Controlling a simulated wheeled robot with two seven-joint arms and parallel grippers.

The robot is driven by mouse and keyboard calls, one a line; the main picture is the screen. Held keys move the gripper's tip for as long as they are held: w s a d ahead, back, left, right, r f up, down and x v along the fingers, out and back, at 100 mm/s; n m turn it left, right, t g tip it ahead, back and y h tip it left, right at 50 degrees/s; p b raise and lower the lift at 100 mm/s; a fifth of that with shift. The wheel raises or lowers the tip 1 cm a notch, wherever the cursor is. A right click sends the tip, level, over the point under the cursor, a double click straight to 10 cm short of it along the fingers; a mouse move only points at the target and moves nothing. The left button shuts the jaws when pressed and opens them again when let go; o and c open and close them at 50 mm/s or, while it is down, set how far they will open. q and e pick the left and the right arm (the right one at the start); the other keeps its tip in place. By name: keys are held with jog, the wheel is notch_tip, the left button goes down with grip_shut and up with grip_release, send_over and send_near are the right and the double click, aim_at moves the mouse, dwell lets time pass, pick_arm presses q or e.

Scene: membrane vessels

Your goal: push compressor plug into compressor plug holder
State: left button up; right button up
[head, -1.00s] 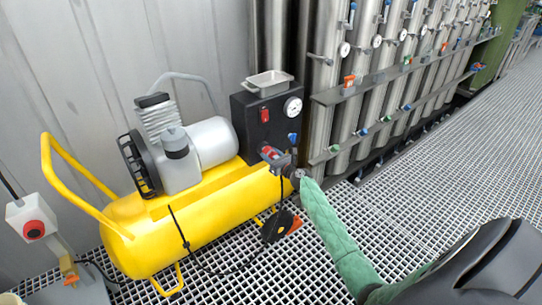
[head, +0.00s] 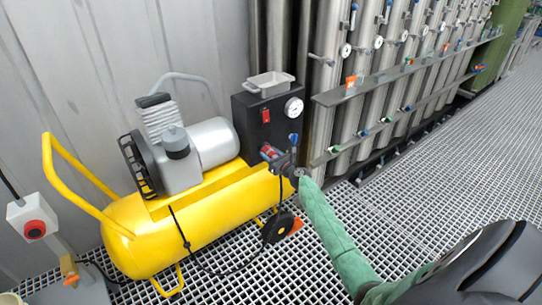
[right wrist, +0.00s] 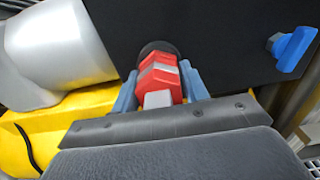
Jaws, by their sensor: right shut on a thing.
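The red compressor plug (right wrist: 160,77) with a grey end sits between the two blue fingers of my right gripper (right wrist: 160,90) in the right wrist view. My right gripper is shut on it. The plug's far end meets a dark round holder (right wrist: 157,48) on the black panel; how deep it sits I cannot tell. In the head view the red plug (head: 270,152) is at the lower front of the black panel, with my right gripper (head: 278,158) at it and the green-sleeved arm coming from the lower right. My left gripper is not in view.
The yellow compressor (head: 185,225) stands left of the panel. The black panel (head: 250,125) carries a gauge, a red switch and a grey tray (head: 268,82). A blue valve handle (right wrist: 292,48) juts out right of the gripper. Steel vessels (head: 350,120) line the right.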

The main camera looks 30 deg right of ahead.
jog(key=o, duration=1.4)
jog(key=shift+c, duration=0.2)
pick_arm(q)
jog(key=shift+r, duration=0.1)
pick_arm(e)
jog(key=shift+s, duration=0.1)
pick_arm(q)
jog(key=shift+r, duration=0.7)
pick_arm(e)
jog(key=s, duration=0.7)
jog(key=shift+s+d, duration=0.25)
jog(key=shift+d, duration=0.05)
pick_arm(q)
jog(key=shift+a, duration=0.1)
pick_arm(e)
jog(key=shift+a, duration=0.1)
